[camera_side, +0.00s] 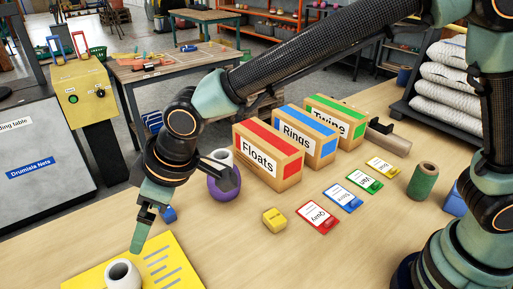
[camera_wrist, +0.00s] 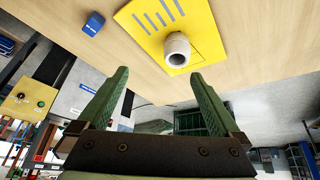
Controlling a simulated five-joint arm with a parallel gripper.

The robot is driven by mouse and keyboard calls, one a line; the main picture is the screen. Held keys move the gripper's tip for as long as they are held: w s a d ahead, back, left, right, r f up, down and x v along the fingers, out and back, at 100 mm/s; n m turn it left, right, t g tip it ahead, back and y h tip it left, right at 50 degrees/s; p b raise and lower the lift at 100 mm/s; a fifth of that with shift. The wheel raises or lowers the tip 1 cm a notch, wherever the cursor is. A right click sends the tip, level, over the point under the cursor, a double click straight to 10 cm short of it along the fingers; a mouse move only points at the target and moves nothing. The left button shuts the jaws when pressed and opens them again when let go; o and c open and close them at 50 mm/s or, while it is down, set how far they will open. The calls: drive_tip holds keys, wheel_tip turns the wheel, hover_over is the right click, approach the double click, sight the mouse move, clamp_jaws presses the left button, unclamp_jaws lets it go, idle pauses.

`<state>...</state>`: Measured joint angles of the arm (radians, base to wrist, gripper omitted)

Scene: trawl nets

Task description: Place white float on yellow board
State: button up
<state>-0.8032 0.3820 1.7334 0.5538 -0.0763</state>
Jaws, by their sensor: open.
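The white float (camera_side: 122,273) is a short rounded cylinder with a dark hole in its top. It stands upright on the yellow board (camera_side: 172,262), at the lower left of the side view. In the wrist view the white float (camera_wrist: 177,52) also stands on the yellow board (camera_wrist: 205,42), ahead of the fingertips. My gripper (camera_side: 139,238) hangs above and behind the float, apart from it. Its green fingers (camera_wrist: 160,80) are spread with nothing between them. The lower edge of the float is partly cut off in the side view.
A small blue block (camera_side: 168,214) lies beside the board. A purple rounded object (camera_side: 224,185) is right of my gripper. Boxes marked Floats (camera_side: 262,160), Rings (camera_side: 300,140) and Twine stand behind.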

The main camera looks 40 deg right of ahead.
drive_tip(key=w+d+r+m+t+h, duration=0.15)
drive_tip(key=d+r, duration=0.25)
drive_tip(key=d, duration=0.6)
drive_tip(key=d+r+m, duration=0.3)
drive_tip(key=d+r, duration=0.1)
drive_tip(key=d, duration=0.6)
drive_tip(key=s+d+m+h, duration=0.1)
drive_tip(key=s+d, duration=0.3)
drive_tip(key=d, duration=0.5)
drive_tip(key=s+d+m+h, duration=0.1)
drive_tip(key=s+d+m, duration=0.3)
drive_tip(key=d, duration=0.5)
drive_tip(key=shift+s, duration=0.8)
drive_tip(key=shift+w+a+r+m, duration=0.1)
drive_tip(key=shift+m, duration=0.15)
